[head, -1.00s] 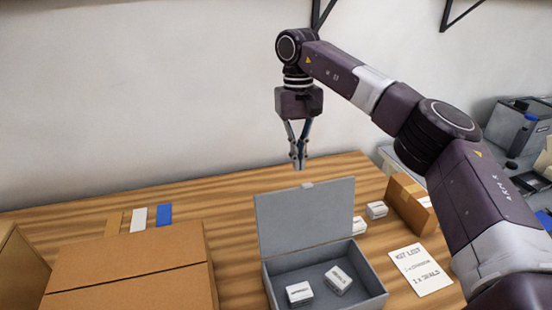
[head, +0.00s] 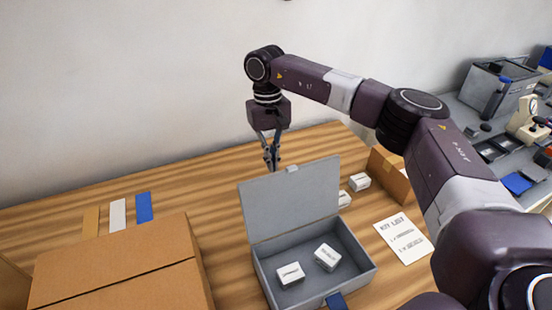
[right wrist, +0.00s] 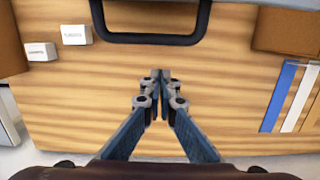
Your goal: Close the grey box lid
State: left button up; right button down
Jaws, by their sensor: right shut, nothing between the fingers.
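The grey box (head: 358,266) stands on the wooden table with its lid (head: 292,200) raised, leaning slightly back. Two small white boxes, one on the left (head: 290,273) and one on the right (head: 327,257), lie inside. My right gripper (head: 272,168) points down behind the lid's upper edge, left of its small tab, shut and empty. Contact with the lid cannot be told. My left gripper is out of view.
A large cardboard box (head: 120,270) stands left of the grey box. Small white boxes (head: 360,181), a brown carton (head: 390,175) and a paper list (head: 403,238) lie on the right. Coloured strips (head: 144,207) lie at the back left. A dark blue piece (head: 336,300) shows at the box's front.

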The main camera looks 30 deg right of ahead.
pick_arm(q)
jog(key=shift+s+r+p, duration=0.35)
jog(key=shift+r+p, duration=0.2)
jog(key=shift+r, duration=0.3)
pick_arm(e)
jog(key=s+r, duration=0.1)
jog(key=s, duration=0.2)
jog(key=shift+a+r, duration=0.15)
jog(key=shift+r, duration=0.2)
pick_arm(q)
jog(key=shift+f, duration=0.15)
